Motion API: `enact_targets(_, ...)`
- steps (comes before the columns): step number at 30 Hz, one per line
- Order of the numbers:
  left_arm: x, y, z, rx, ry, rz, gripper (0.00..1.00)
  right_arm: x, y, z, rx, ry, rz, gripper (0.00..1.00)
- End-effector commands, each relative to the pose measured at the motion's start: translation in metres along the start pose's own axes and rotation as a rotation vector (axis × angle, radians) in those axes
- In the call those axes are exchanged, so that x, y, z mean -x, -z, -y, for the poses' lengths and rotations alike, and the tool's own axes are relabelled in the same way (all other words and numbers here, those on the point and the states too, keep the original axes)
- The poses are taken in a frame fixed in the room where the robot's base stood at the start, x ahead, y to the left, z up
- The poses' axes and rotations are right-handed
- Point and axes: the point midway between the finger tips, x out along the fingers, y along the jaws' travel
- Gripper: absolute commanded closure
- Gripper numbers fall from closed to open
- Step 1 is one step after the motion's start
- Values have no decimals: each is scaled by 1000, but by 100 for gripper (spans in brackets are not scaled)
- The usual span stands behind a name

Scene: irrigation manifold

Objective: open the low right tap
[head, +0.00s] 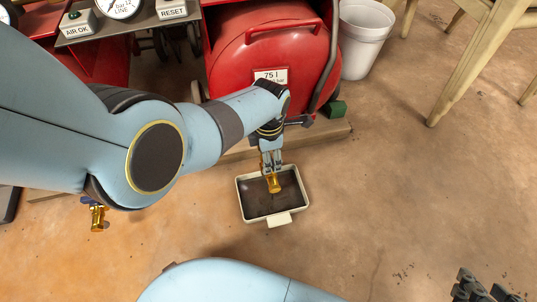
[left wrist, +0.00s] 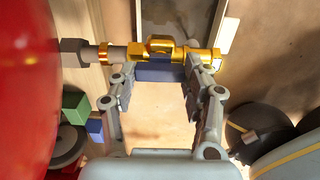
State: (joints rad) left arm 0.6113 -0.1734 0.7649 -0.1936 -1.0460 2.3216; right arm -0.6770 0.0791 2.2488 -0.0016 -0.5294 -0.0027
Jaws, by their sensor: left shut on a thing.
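The low right tap (head: 274,184) is a brass fitting at the front of the red tank, above a shallow tray. In the left wrist view its brass body (left wrist: 160,46) runs across the top, joined to a grey pipe on the left. Its blue lever (left wrist: 160,72) lies roughly along the body. My left gripper (head: 270,160) is at the tap, its fingers (left wrist: 163,85) shut on the blue lever. In the head view the lever is hidden by the gripper. My right gripper (head: 484,288) is at the lower right corner, fingers apart and empty, away from the tap.
A cream-rimmed tray (head: 243,203) with a dark inside stands on the floor under the tap. Another brass tap (head: 97,216) with a blue lever is at left. The red tank (head: 268,45), a white bucket (head: 363,40) and wooden legs (head: 470,60) stand behind. Floor at right is clear.

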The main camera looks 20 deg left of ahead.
Motion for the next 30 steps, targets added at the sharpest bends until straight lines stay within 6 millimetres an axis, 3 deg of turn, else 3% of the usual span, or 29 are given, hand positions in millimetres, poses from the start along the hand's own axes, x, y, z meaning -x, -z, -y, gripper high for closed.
enact_targets(10, 0, 0, 0, 5, 0, 0, 83, 0, 0, 0, 0, 0, 0, 60)
enact_targets(11, 0, 0, 0, 5, 0, 0, 50, 0, 0, 0, 0, 0, 0, 60)
enact_targets(16, 0, 0, 0, 4, 0, 0, 28, 0, 1, 0, 0, 0, -2, 60)
enact_targets(25, 1, 0, 0, 3, 0, 1, 27, -2, 0, -1, 4, 1, -1, 60)
enact_targets(30, 12, 0, 0, 3, -1, 2, 27, -1, 0, 0, 3, 0, -1, 60)
